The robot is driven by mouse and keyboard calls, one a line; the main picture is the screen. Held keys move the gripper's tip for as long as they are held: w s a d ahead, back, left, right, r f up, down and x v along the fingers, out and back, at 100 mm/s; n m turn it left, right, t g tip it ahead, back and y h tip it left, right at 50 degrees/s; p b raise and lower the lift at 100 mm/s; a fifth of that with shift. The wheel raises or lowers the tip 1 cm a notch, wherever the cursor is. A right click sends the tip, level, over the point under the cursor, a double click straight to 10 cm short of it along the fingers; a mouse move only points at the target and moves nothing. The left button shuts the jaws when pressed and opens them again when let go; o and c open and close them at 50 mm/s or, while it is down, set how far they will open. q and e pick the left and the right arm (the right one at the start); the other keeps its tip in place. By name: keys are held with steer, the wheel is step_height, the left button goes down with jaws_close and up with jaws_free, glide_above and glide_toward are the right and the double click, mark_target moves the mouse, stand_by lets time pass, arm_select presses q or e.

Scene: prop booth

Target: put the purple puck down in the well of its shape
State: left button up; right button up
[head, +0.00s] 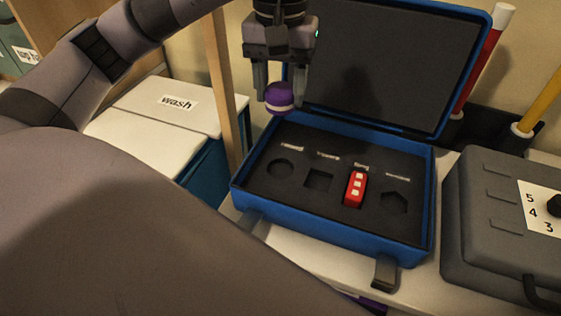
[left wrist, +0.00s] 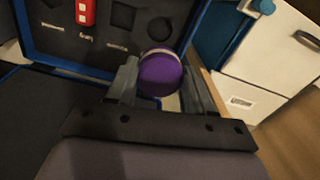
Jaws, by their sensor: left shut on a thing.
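My left gripper (head: 280,88) is shut on the purple puck (head: 280,96), a round piece with a pale band. It holds the puck in the air above the back left corner of the open blue case (head: 320,232). The puck also shows between the fingers in the left wrist view (left wrist: 160,75). The case's dark foam has a round well (head: 281,168), a square well (head: 318,181) and an angular, many-sided well (head: 394,202), all empty. A red block with pale squares (head: 355,188) sits in the well between the square and angular ones. My right gripper is not in view.
The case's raised lid (head: 385,65) stands behind the foam. A grey box with a numbered dial (head: 505,215) is at the right. A white-lidded bin labelled "wash" (head: 175,108) and a wooden post (head: 222,80) are at the left. Red and yellow poles stand behind.

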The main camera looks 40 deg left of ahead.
arm_select(q)
step_height(320, 180, down, 11)
steer(key=shift+b, duration=0.3)
step_height(320, 180, down, 5)
steer(key=shift+f, duration=0.1)
